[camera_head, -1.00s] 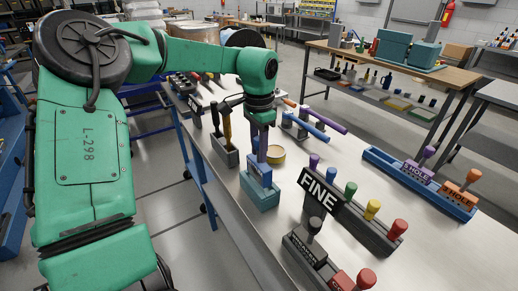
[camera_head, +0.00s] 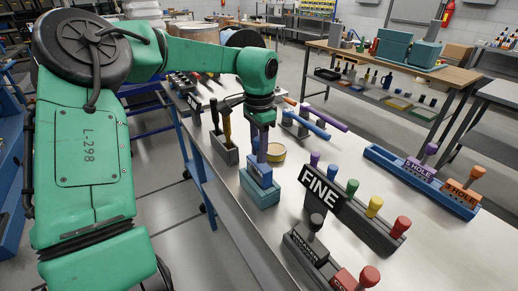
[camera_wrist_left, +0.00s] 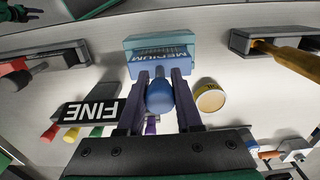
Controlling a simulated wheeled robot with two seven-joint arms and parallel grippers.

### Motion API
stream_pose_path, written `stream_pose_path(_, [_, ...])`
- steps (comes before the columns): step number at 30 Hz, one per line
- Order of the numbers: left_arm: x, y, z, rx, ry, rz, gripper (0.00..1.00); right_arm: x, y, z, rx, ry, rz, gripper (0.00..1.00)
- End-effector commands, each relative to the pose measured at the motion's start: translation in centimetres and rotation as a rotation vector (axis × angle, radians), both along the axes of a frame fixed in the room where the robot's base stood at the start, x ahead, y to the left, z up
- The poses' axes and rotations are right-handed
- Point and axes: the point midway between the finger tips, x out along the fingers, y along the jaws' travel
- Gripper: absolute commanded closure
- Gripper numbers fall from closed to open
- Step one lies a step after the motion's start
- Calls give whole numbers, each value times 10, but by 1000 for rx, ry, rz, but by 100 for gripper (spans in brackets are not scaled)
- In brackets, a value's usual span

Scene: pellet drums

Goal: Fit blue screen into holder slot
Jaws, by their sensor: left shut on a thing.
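My left gripper (camera_head: 259,148) points down over the teal holder (camera_head: 262,196) and is shut on the blue screen (camera_head: 260,173). In the left wrist view, the gripper's fingers (camera_wrist_left: 162,80) close on either side of the screen's round blue handle (camera_wrist_left: 160,97). The screen's plate reads MEDIUM (camera_wrist_left: 163,53) and stands upright at the teal holder (camera_wrist_left: 142,70). Its lower part appears to be inside the holder, but the slot and its depth are hidden. A green and black shape (camera_wrist_left: 20,12) at the wrist view's top-left corner may be my right gripper, too small to read.
A dark FINE rack (camera_head: 375,233) with coloured knobs stands close right of the holder. A round yellow tin (camera_head: 276,154) sits just behind. A grey holder with a yellow-handled tool (camera_head: 227,130) is at left.

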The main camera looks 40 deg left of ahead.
Motion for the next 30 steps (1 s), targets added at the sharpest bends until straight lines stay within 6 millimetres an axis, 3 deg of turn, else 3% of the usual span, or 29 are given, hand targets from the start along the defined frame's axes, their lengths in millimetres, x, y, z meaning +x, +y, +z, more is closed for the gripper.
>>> stream_pose_path(10, [0, 0, -10, 0, -1, 0, 100, 0, 0, -9, 0, 0, 1, 50])
stream_pose_path(11, [0, 0, -9, 0, -1, 0, 62, 0, 0, -9, 0, 0, 1, 50])
stream_pose_path(13, [0, 0, -8, 0, -1, 0, 36, 0, 0, -8, 0, 0, 1, 50])
stream_pose_path(14, [0, 0, -8, 0, -1, 0, 31, 0, 0, -8, 0, 0, 1, 50])
stream_pose_path(24, [0, 0, -6, 1, 0, 0, 31, 0, -1, -9, -1, 1, 1, 50])
stream_pose_path(30, [1, 0, 26, 4, -5, 1, 31, 0, -1, -15, -1, 1, 1, 50])
